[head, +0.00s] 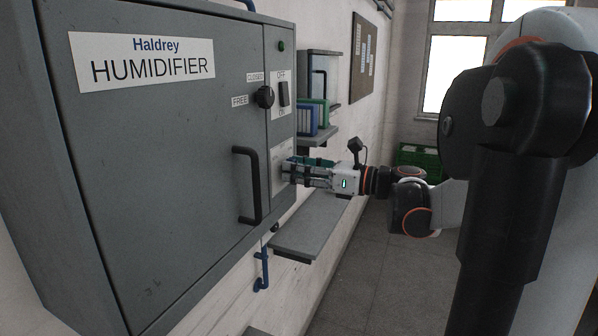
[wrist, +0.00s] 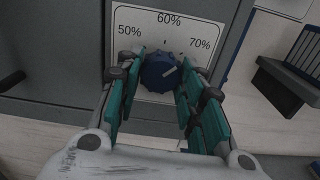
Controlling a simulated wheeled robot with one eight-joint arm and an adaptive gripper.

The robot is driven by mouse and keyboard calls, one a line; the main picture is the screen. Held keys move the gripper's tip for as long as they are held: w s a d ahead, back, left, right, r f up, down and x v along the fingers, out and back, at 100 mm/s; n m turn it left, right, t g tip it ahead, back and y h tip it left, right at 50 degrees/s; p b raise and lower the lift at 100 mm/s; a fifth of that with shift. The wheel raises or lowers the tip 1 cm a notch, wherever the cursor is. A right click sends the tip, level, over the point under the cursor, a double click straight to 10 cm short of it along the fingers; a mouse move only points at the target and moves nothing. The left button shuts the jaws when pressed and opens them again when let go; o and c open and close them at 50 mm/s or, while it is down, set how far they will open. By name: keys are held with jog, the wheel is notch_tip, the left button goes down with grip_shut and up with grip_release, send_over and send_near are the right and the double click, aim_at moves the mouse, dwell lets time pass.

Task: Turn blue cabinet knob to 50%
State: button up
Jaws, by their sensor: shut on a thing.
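The blue knob (wrist: 160,72) sits on a white dial plate (wrist: 130,18) marked 50%, 60% and 70% from left to right. A pale mark on the knob slants up to the right, towards the 70% side. My gripper (wrist: 160,68) is shut on the knob, with one teal-padded finger on its left and one on its right. In the head view my gripper (head: 303,172) reaches the lower right part of the grey humidifier cabinet (head: 165,150), and the knob is hidden behind the fingers.
A black door handle (head: 252,185) stands out left of my gripper. Above are a black selector knob (head: 264,97) and a rocker switch (head: 283,94). A grey shelf (head: 300,225) lies below, and a shelf with binders (head: 318,113) is behind.

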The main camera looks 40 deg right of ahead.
jog(key=n+b, duration=0.3)
jog(key=n, duration=1.5)
jog(key=shift+n, duration=0.4)
jog(key=o, duration=1.1)
jog(key=shift+c, duration=0.2)
jog(key=shift+r, duration=0.1)
jog(key=shift+d, duration=0.1)
jog(key=v, duration=1.2)
jog(key=shift+w, duration=0.1)
